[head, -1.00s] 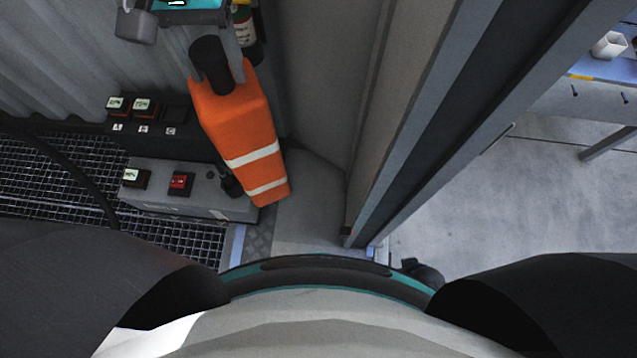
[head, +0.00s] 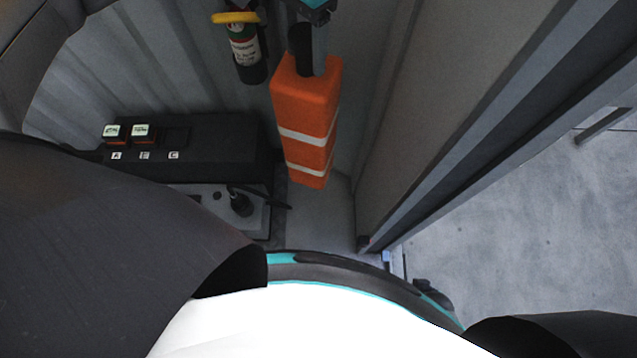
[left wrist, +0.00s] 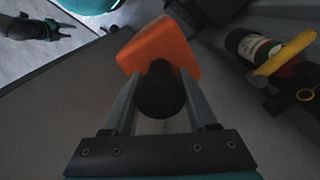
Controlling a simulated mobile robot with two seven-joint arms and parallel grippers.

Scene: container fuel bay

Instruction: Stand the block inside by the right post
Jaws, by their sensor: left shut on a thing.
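The block (head: 307,120) is orange with white bands and has a black knob (head: 300,48) on top. My left gripper (head: 309,60) is shut on the knob, which also shows between its fingers in the left wrist view (left wrist: 160,90). The block hangs close to upright inside the container, left of the grey right post (head: 475,135), with a gap between them. I cannot tell whether its lower end touches the floor. A dark jointed part, seemingly my right gripper (left wrist: 52,30), shows small at the upper left of the left wrist view; its jaw state is unclear.
A black switch box (head: 190,145) and a grey control box (head: 235,212) stand left of the block. A fire extinguisher (head: 245,55) hangs on the wall behind. Bare floor (head: 320,220) lies between block and post; concrete (head: 500,230) lies outside.

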